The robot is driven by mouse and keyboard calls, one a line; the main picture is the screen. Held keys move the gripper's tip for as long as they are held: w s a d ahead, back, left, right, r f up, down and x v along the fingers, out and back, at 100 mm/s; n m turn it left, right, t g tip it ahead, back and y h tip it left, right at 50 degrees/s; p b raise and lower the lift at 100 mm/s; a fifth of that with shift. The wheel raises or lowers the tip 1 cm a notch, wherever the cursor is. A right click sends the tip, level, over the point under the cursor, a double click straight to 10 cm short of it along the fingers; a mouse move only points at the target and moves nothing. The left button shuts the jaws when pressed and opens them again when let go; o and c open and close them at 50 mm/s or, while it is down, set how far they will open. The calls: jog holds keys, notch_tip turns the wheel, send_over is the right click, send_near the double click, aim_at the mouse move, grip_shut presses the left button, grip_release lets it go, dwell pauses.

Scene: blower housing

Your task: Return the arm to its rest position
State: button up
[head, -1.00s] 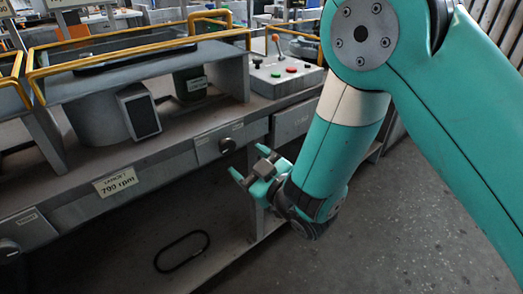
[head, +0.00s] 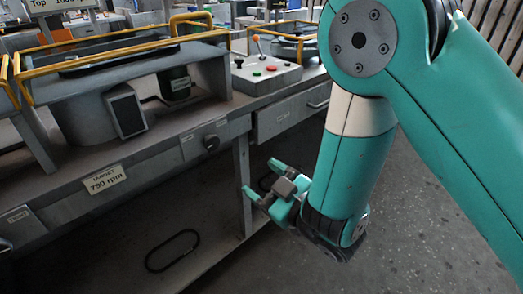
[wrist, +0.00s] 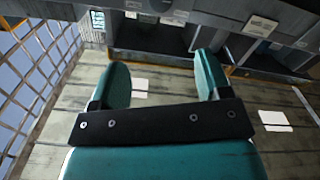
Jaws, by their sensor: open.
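My gripper (head: 262,178) is teal with two fingers and hangs low at the end of my teal arm, in front of the grey bench. Its fingers are apart and nothing shows between them. The wrist view also shows the gripper (wrist: 160,82), with its two teal fingers spread and empty. The bench's front edge with its knobs and label lies to the left of the gripper in the head view.
The grey bench (head: 190,140) carries a blower housing (head: 80,115), yellow rails (head: 110,42) and a control box (head: 265,72) with coloured buttons and a lever. A 790 rpm label (head: 106,179) is on its front. A black loop (head: 172,250) lies on the low shelf. Open floor (head: 440,240) is at right.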

jog(key=w+d+r+m+g+h, duration=0.1)
jog(key=d+r+m+g+h, duration=0.35)
jog(key=d+m+h, duration=0.3)
jog(key=s+d+r+n+g, duration=0.1)
jog(key=s+d+r+g, duration=0.25)
jog(key=s, duration=0.55)
jog(key=s+d+r+g, duration=0.3)
jog(key=s+r+g, duration=0.15)
jog(key=s, duration=0.55)
notch_tip(320, 180, up, 14)
jog(key=p, duration=1.3)
jog(key=shift+s+d+f+h, duration=0.25)
jog(key=shift+s+d+h, duration=0.1)
jog(key=shift+h, duration=0.1)
jog(key=shift+n+g, duration=0.25)
jog(key=shift+c, duration=0.3)
